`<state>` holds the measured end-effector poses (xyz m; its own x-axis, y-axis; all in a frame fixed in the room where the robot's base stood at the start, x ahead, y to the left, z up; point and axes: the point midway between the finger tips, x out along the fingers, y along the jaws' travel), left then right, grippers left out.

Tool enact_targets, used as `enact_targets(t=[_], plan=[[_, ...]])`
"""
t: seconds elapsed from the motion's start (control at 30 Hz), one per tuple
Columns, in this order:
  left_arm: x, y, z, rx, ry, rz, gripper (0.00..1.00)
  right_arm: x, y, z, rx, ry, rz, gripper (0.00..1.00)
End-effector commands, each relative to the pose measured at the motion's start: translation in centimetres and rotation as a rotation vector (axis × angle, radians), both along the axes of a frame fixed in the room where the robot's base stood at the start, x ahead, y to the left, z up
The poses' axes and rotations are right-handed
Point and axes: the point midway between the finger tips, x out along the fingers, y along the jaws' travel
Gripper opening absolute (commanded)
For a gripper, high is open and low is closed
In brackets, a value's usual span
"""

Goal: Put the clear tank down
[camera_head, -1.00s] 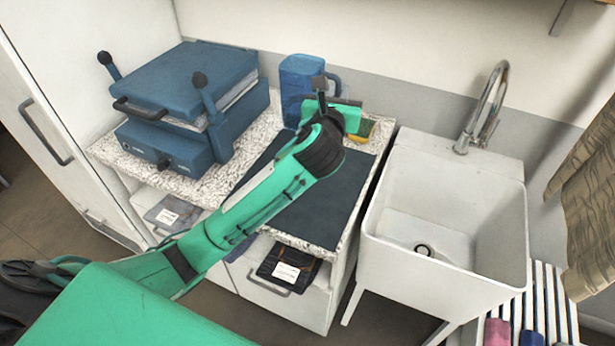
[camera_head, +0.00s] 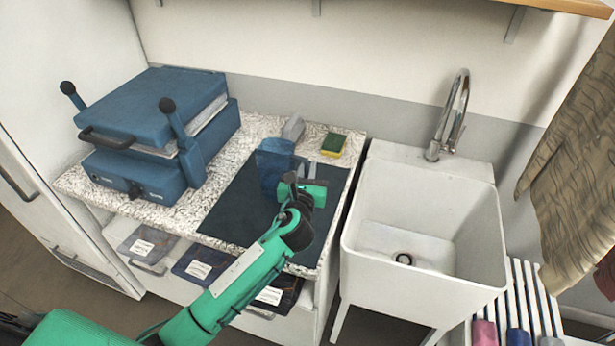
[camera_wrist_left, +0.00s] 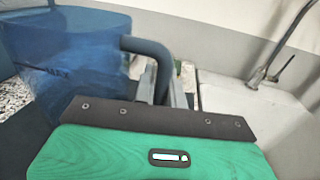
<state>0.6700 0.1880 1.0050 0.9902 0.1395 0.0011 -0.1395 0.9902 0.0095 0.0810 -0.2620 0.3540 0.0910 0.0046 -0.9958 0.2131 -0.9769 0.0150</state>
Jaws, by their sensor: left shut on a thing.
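The clear tank (camera_head: 271,163) is a blue see-through jug with a dark handle. It appears upright over the back part of the dark mat (camera_head: 240,212) on the speckled counter; I cannot tell whether its base touches the mat. My left gripper (camera_head: 291,184) is shut on the tank's handle, at the tank's right side. In the left wrist view the tank (camera_wrist_left: 75,60) fills the upper left, with a "MAX" mark on its wall, and its handle (camera_wrist_left: 150,50) reaches down between the fingers, partly hidden by the gripper body. My right gripper is out of view.
A blue heat press (camera_head: 150,135) stands left on the counter (camera_head: 115,198). A yellow-green sponge (camera_head: 333,144) and a grey object (camera_head: 293,128) lie behind the tank. A white sink (camera_head: 425,225) with a tap (camera_head: 450,120) is to the right. The mat's front is clear.

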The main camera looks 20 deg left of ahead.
Motion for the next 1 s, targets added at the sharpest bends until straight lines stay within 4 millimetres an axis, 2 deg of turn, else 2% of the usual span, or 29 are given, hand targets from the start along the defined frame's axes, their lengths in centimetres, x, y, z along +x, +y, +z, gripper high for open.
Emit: enact_targets(t=[0.03,0.2,0.57,0.6,0.7,1.0], plan=[[0.0,0.0,-1.0,0.001,0.002,0.001,0.0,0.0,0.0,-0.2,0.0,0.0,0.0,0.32],[0.0,0.0,-2.4,0.001,-0.001,0.0,0.0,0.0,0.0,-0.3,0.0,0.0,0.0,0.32],[0.0,0.0,-2.7,0.001,-0.001,0.0,0.0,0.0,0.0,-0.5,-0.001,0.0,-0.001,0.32],[0.0,0.0,-2.8,0.001,0.001,0.0,0.18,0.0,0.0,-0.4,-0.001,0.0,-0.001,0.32],[0.0,0.0,-2.7,0.0,0.001,0.0,0.34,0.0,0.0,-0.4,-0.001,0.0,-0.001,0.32],[0.0,0.0,-2.5,0.0,0.0,0.0,0.34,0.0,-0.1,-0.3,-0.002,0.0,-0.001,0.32]])
